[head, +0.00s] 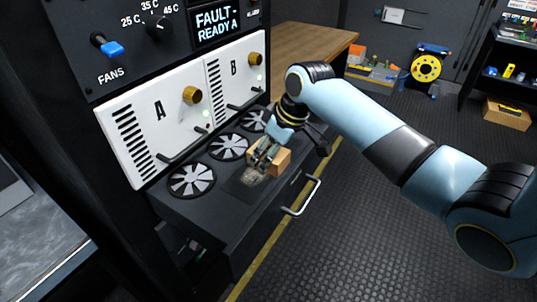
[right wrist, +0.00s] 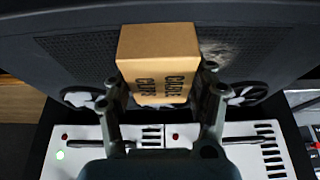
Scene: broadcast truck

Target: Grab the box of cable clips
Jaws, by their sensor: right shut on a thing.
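The box of cable clips (head: 284,160) is a small tan carton at the front of the black fan shelf. In the right wrist view the box (right wrist: 158,45) shows dark lettering, upside down, reading CABLE CLIPS. My right gripper (head: 265,160) reaches down over the shelf and is shut on the box. In the right wrist view the fingers of the gripper (right wrist: 162,88) stand on either side of the box. I cannot tell whether the box touches the shelf. My left gripper is not in view.
Several round fans (head: 229,147) line the black shelf (head: 215,205), behind the box. White panels A (head: 150,125) and B (head: 236,75) rise behind them. A drawer handle (head: 303,197) juts out in front. A wooden table (head: 305,45) stands beyond; the floor to the right is open.

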